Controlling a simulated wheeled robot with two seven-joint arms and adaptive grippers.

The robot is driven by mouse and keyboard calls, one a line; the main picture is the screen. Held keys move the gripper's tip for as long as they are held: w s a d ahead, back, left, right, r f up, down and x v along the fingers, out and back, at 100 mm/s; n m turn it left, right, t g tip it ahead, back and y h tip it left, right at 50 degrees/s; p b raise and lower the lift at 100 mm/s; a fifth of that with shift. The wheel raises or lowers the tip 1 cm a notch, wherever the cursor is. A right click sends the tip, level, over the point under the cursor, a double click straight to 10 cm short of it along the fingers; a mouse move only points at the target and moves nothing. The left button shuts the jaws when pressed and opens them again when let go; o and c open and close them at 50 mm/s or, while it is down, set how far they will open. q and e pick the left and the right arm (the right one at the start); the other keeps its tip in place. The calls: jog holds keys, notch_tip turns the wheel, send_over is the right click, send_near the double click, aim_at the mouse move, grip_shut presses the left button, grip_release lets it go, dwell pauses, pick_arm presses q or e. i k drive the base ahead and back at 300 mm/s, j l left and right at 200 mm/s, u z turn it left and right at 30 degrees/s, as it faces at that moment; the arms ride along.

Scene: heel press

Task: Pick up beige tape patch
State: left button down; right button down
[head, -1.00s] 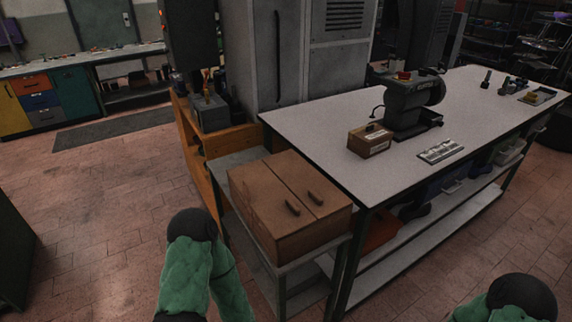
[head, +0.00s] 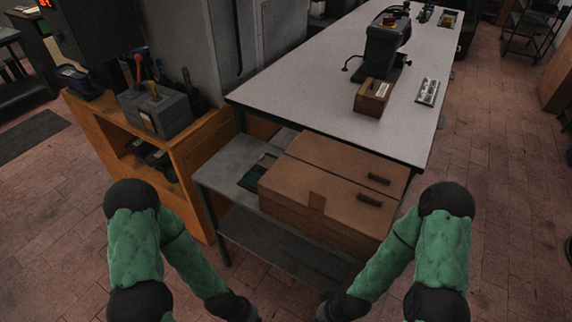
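A small tan patch (head: 316,201), which looks like the tape patch, sits on the near edge of a brown box (head: 285,208) in the head view. It spans the top edge and the front face of the box. Its colour is close to that of the box, so its outline is faint. My two green-sleeved arms reach down to the bottom edge of the picture, in front of the box. Both grippers are below the frame, so their fingers are hidden. Nothing of mine touches the patch.
The box rests on a grey shelf unit (head: 226,165) with two dark handles on its lid. A long white-topped bench (head: 300,95) stands behind it, bearing a press (head: 383,50) and a small box (head: 372,97). An orange cabinet (head: 189,160) stands left.

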aim_at(266, 162)
jog(key=j, duration=0.4)
jog(key=i+j, duration=0.15)
jog(key=j, duration=0.2)
jog(key=i+j+z, duration=0.1)
jog(key=j, duration=0.25)
jog(key=i+j, duration=0.4)
jog(key=j, duration=0.3)
jog(key=i+j+z, duration=0.1)
jog(key=j, duration=0.25)
jog(key=i, duration=0.05)
